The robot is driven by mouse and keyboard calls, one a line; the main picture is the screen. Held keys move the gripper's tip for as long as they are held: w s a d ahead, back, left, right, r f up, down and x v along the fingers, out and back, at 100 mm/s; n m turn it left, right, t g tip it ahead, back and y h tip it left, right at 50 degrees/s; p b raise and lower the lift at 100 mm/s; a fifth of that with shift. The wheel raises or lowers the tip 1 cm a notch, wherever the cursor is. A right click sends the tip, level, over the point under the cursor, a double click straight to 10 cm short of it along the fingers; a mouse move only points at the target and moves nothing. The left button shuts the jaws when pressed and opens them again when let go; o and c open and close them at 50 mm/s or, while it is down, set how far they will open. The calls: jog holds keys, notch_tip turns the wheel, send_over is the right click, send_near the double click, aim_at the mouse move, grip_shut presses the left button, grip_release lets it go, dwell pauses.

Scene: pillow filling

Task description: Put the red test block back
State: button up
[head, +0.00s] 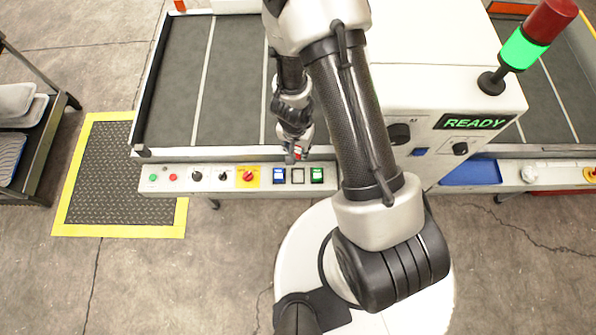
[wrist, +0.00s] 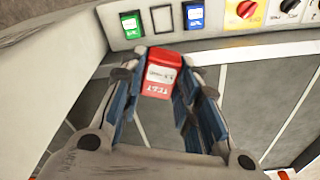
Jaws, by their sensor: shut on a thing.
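My gripper (head: 295,152) is shut on the red test block (wrist: 160,76), which has a white label and lettering on its face. In the wrist view the block sits between the two blue-padded fingers. In the head view only a small bit of red shows at the fingertips, just behind the control panel's edge. The white control panel (head: 222,189) has an empty outlined slot (head: 298,176) between a blue block (head: 278,176) and a green block (head: 317,176). The same slot shows in the wrist view (wrist: 163,20), ahead of the held block and apart from it.
A yellow plate with a red knob (head: 248,177) and several black knobs and buttons sit left of the blocks. The grey conveyor (head: 175,85) lies behind the panel. A white machine with a READY display (head: 474,122) stands to the right.

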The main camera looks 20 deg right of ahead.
notch_tip(320, 180, down, 19)
jog(key=b, duration=1.6)
jog(key=shift+f, duration=0.1)
jog(key=shift+f+b, duration=0.1)
jog(key=shift+b, duration=0.2)
jog(key=shift+f, duration=0.2)
jog(key=o, duration=1.1)
jog(key=shift+o, duration=0.2)
jog(key=shift+r, duration=0.1)
